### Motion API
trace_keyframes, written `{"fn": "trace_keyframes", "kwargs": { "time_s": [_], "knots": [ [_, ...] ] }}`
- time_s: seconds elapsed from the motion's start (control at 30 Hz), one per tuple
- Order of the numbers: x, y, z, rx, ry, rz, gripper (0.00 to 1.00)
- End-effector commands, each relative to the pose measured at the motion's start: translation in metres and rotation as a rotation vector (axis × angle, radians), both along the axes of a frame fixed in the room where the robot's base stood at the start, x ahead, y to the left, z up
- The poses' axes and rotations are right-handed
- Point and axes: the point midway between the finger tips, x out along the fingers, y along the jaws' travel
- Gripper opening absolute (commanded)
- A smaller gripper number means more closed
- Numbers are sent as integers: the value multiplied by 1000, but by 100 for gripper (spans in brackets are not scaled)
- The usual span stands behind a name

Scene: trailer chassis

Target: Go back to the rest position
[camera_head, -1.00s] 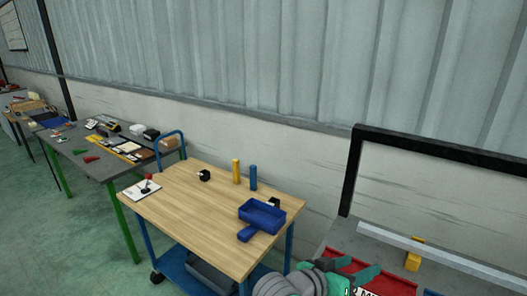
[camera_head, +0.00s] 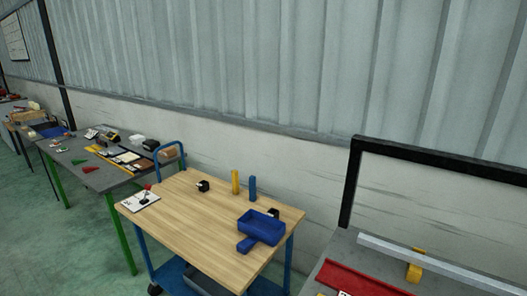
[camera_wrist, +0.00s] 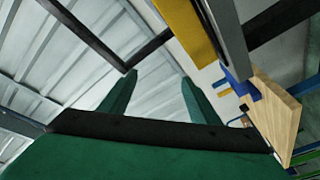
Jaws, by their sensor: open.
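My gripper (camera_wrist: 155,95) shows in the wrist view, with two green fingers apart and nothing between them. Behind the fingers are the ribbed metal wall and a dark frame. In the head view my gripper and arm are out of the picture.
A wooden-topped cart (camera_head: 200,212) holds a blue tray (camera_head: 262,227), a yellow block (camera_head: 235,182), a blue block (camera_head: 253,188) and small black items. To the right is a grey bench with a black frame (camera_head: 440,157), a metal bar (camera_head: 430,262) and a red tray (camera_head: 360,281). Green floor is clear at left.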

Motion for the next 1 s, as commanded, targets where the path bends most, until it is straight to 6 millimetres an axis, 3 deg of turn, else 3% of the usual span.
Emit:
{"fn": "trace_keyframes", "kwargs": {
  "time_s": [0.03,0.2,0.5,0.73,1.0],
  "knots": [
    [-12,5,-15,4,22,32,56],
    [-51,29,-56,54,73,142,56],
    [-138,75,-115,237,156,284,56],
    [-213,110,-140,442,195,329,56],
    [-289,146,-141,702,193,306,56]
  ]
}}
